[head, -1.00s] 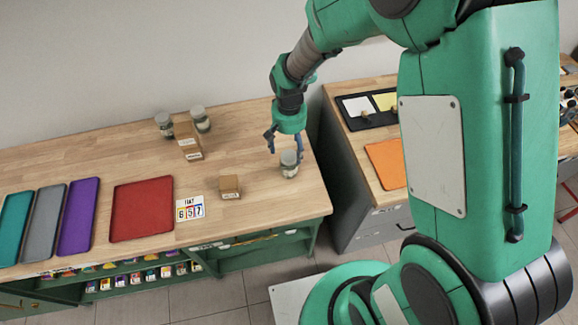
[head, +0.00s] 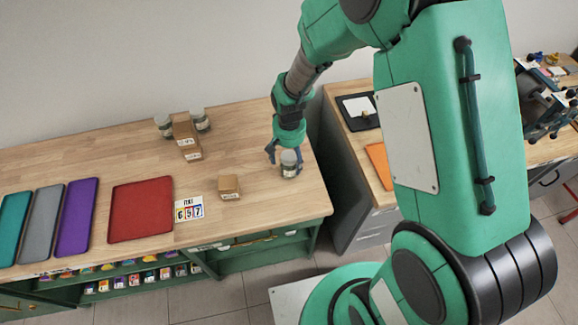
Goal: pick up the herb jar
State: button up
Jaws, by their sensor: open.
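A small jar (head: 289,164) with a pale lid stands upright near the right end of the wooden table; it looks like a herb jar, but its label is too small to read. My gripper (head: 284,157) is open, pointing down right at this jar, with its fingers around or just behind the top. I cannot tell whether they touch it. Two similar jars stand at the back of the table, one at the left (head: 163,125) and one at the right (head: 200,119), beside stacked brown boxes.
Brown boxes (head: 186,137) stand between the back jars, and a single box (head: 229,187) sits left of the near jar. Red (head: 141,209), purple (head: 77,216), grey (head: 42,224) and teal (head: 12,228) trays lie left. A number card (head: 189,208) lies in front. A second bench (head: 372,187) stands right, across a gap.

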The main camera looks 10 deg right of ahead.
jog(key=shift+f+b, duration=0.45)
jog(key=shift+f, duration=1.85)
jog(key=c, duration=1.5)
jog(key=shift+r, duration=0.2)
jog(key=shift+r, duration=0.6)
notch_tip(320, 180, up, 2)
jog(key=shift+w+r+p, duration=0.1)
jog(key=shift+r+p, duration=0.05)
jog(key=shift+p, duration=0.35)
jog(key=s, duration=0.5)
jog(key=s+d+p, duration=0.1)
jog(key=s, duration=0.4)
jog(key=s+r, duration=0.1)
jog(key=s, duration=0.5)
jog(key=shift+d+r, duration=0.1)
jog(key=shift+d, duration=0.3)
